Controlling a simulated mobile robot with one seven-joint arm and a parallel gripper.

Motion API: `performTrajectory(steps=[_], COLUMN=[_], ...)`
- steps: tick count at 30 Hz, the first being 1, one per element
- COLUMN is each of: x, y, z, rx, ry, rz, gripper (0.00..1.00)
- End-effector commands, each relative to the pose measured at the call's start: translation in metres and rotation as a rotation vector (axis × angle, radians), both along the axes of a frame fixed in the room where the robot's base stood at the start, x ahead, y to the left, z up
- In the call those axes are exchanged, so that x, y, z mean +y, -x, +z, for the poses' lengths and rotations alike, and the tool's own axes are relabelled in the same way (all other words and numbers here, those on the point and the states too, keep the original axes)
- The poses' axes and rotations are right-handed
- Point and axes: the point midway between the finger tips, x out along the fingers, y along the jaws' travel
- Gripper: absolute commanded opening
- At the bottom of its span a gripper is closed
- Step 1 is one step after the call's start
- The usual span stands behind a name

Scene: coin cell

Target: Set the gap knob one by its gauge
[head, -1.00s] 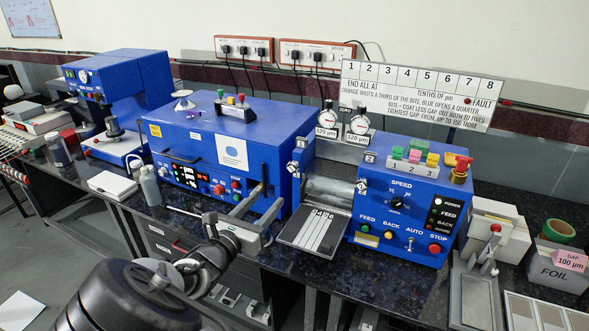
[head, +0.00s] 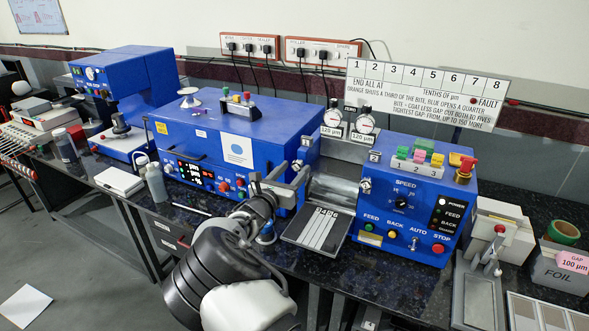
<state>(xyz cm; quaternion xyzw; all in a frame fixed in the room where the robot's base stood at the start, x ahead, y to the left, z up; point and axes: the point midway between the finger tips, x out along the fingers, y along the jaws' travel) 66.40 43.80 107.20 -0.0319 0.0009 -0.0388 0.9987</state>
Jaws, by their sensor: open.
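The blue roller machine (head: 425,185) stands right of centre in the head view. Two round dial gauges, a left one (head: 333,117) and a right one (head: 362,124), stand behind its rollers. A small black-and-white knob (head: 297,166) is on the rollers' left side, and a similar knob (head: 365,186) is on the right side.
A large blue machine (head: 225,135) stands just left of my gripper. A striped plate (head: 317,228) lies before the rollers. A coloured-button box (head: 416,165) and red stop button (head: 466,164) top the machine. A display board (head: 425,92) stands behind.

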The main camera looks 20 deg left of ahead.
Motion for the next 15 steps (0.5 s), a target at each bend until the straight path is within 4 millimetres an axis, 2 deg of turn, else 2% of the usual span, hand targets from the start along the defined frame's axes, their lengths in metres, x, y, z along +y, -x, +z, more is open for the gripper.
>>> performTrajectory(steps=[3,12,15], x=[-0.0008,-0.0008,-0.0009], y=[-0.0082,-0.0102,-0.0101], z=[0.0003,0.0,0.0], rx=[0.0,0.001,0.001], ry=[0.0,0.0,0.0], rz=[0.0,0.0,0.0], gripper=[0.48,0.48,0.33])
